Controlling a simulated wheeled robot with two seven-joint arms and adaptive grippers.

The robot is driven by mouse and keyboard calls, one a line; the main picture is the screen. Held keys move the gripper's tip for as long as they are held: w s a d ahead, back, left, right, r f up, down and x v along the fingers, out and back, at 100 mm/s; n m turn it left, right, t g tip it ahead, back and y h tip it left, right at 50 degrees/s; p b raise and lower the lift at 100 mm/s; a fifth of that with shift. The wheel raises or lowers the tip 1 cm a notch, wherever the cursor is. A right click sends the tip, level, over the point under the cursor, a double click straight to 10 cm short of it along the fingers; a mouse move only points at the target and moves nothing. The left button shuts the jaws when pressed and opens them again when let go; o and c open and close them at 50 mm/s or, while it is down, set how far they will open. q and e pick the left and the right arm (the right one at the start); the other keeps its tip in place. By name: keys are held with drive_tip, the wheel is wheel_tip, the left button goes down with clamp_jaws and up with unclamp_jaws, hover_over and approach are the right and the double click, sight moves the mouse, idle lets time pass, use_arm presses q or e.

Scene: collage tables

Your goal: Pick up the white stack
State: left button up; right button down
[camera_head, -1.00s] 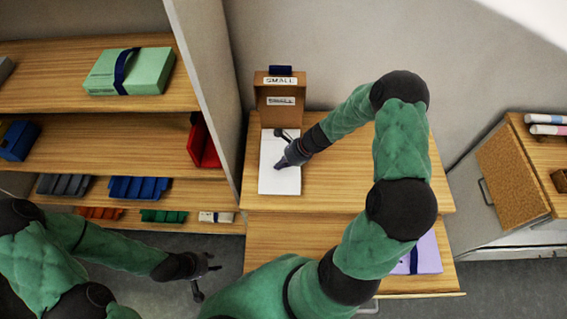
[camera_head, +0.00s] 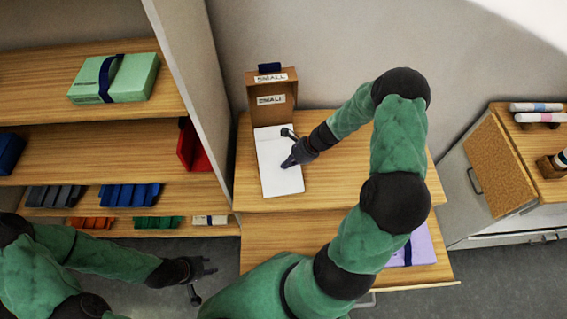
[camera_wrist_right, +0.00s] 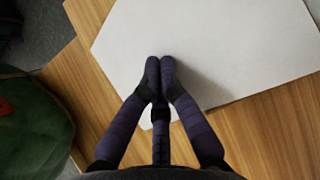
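The white stack (camera_head: 279,178) is a flat pile with a blank top, lying on the wooden table in front of an open brown box. It fills much of the right wrist view (camera_wrist_right: 215,45). My right gripper (camera_head: 289,160) is at the stack's right edge. In the right wrist view its two dark purple fingers (camera_wrist_right: 160,68) lie side by side over the stack's margin, tips together. A third finger shows between and below them, so a grip on the stack cannot be made out. My left gripper (camera_head: 208,266) is empty, low at left, its fingers apart.
The brown box (camera_head: 269,98), with labels, stands against the wall behind the stack. A shelf unit (camera_head: 97,135) at left holds a green pack (camera_head: 115,78). A lilac pack (camera_head: 415,248) lies on the lower surface. The table is clear right of the stack.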

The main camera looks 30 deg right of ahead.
drive_tip(key=shift+s+f, duration=0.1)
drive_tip(key=shift+f, duration=0.05)
drive_tip(key=shift+r+p, duration=0.7)
drive_tip(key=shift+r, duration=0.1)
drive_tip(key=shift+a, duration=0.1)
